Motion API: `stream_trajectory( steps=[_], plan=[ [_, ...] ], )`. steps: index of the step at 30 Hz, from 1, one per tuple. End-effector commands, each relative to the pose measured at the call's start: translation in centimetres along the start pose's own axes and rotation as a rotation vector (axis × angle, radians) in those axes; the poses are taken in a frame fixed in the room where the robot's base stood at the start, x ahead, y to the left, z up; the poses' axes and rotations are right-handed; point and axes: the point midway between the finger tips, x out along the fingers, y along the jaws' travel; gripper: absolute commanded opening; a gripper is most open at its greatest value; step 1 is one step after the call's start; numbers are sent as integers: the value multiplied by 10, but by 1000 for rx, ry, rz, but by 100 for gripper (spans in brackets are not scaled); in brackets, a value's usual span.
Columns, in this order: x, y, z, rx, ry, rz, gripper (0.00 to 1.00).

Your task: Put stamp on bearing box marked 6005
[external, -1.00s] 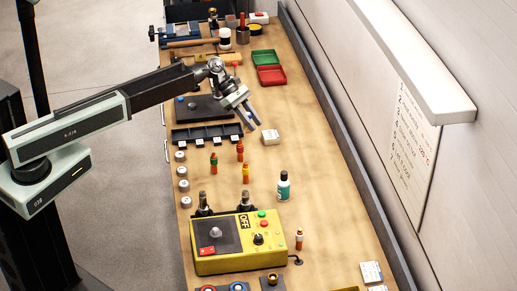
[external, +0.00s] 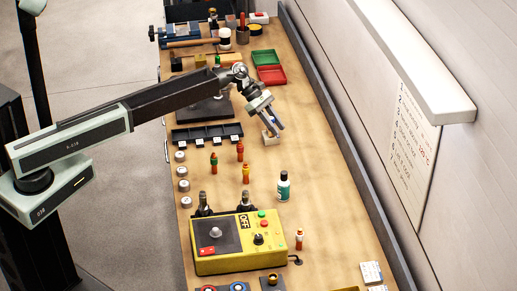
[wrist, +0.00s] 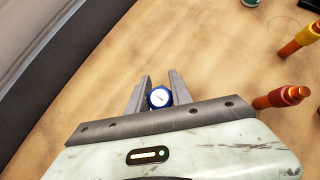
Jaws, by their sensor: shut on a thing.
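My gripper (external: 275,125) is shut on a small round blue-topped thing with a white face, which I take to be the stamp (wrist: 159,98); it sits between the two grey fingers in the wrist view. I cannot tell whether the stamp touches the box. The box does not show clearly in the wrist view.
A black compartment tray (external: 207,134) lies left of the box. Red and green trays (external: 271,75) are behind. Orange and green capped pieces, a teal bottle (external: 283,186) and a yellow control box (external: 238,243) stand nearer. More white boxes (external: 371,271) lie front right. Bench right of the box is clear.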

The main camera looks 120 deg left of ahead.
Motion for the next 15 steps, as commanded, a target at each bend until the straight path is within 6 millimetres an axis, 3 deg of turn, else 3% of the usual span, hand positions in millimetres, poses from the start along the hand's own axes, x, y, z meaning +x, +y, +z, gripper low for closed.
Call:
stream_trajectory(
  steps=[5,6,8,15],
  plan=[
    [2,0,-2,0,0,0,0],
    [2,0,-2,0,0,0,31],
    [1,0,-1,0,0,0,48],
    [1,0,-1,0,0,0,48]
  ],
)
